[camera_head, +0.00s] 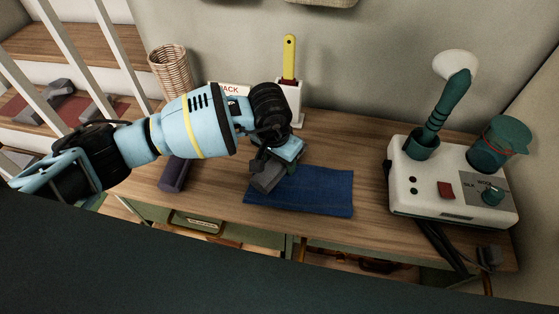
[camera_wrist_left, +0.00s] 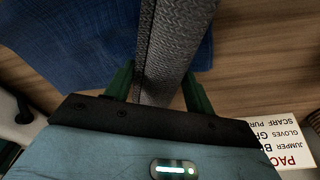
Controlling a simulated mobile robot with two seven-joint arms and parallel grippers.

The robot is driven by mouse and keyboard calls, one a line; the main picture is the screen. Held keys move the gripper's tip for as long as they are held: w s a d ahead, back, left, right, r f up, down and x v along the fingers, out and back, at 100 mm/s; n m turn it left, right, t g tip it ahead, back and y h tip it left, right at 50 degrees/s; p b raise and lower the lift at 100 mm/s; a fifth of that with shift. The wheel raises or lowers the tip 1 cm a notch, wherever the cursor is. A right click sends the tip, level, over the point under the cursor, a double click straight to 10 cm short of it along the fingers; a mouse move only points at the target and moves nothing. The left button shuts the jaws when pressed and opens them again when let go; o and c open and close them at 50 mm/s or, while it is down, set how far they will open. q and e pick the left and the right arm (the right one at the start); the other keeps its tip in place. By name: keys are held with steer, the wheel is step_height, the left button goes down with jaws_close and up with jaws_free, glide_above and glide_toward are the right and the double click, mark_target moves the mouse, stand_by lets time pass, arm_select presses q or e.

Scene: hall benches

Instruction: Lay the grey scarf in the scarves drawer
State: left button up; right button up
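The grey scarf (camera_head: 267,177) is a narrow folded bundle of knitted cloth below my left gripper (camera_head: 276,160), over the left part of a blue cloth. My right gripper does not show.
The blue cloth (camera_head: 320,192) lies flat on the wooden bench. A dark purple-grey roll (camera_head: 174,174) lies left. A white device (camera_head: 455,190) with green parts stands right. A wicker basket (camera_head: 169,70), a white holder (camera_head: 290,100) and a packing card (camera_wrist_left: 283,142) are at the back.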

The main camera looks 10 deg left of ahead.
arm_select(q)
steer(key=c, duration=0.5)
steer(key=shift+c, duration=0.2)
steer(key=shift+r, duration=0.8)
steer(key=shift+s+d+r+b, duration=0.1)
steer(key=shift+s+r+b, duration=0.05)
steer(key=shift+r, duration=0.35)
steer(key=shift+s+d+r+b, duration=0.1)
steer(key=shift+r+b, duration=0.05)
steer(key=shift+r, duration=0.35)
steer(key=s+d, duration=0.2)
steer(key=s, duration=0.2)
steer(key=s+d+r, duration=0.1)
steer(key=s, duration=0.3)
steer(key=s+d, duration=0.2)
steer(key=s, duration=0.3)
steer(key=shift+d+r+b, duration=0.15)
steer(key=shift+d+b, duration=0.2)
steer(key=shift+b, duration=0.05)
steer(key=shift+s+d+r, duration=0.1)
steer(key=shift+s+d, duration=0.1)
steer(key=shift+s, duration=0.4)
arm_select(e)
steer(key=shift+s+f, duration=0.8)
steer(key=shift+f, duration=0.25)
